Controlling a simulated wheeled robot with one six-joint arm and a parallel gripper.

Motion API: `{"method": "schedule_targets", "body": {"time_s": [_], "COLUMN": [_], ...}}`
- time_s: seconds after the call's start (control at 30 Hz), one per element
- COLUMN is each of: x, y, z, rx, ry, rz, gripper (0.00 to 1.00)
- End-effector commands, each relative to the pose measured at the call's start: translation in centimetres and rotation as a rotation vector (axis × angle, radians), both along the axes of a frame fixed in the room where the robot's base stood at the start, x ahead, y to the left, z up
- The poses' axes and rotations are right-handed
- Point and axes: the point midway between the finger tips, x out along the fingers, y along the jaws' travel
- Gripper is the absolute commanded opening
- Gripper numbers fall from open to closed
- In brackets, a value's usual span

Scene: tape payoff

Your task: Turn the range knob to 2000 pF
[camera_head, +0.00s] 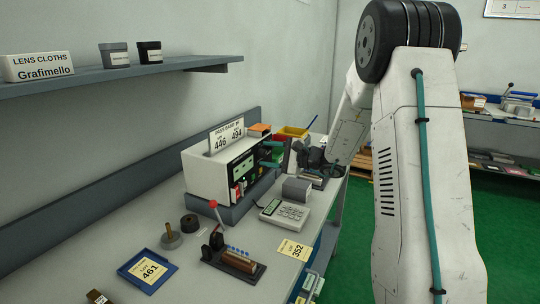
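The meter (205,176) is a white box with a dark front panel, standing on a grey base on the bench. Its front faces right and shows a pale display and several red and dark parts low down. I cannot make out the range knob or its setting at this size and angle. My gripper (267,153) is close in front of the panel, its two teal fingers pointing left at it, one above the other with a gap between. It looks open. I cannot tell whether the fingertips touch anything.
A calculator-like keypad device (285,213), a grey block (297,190), a red-knobbed lever fixture (232,255) and a blue tray (147,271) lie on the bench.

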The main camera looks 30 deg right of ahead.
Motion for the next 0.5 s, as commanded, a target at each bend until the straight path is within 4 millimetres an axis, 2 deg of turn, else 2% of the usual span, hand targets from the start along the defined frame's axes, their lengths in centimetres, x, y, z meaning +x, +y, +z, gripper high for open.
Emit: {"method": "schedule_targets", "body": {"time_s": [0.3, 0.5], "x": [-0.2, -2.4], "y": [-0.2, -1.9], "z": [0.0, 0.2], "rx": [0.000, 0.001], "ry": [0.001, 0.000], "rz": [-0.001, -0.004], "gripper": [0.49, 0.49]}}
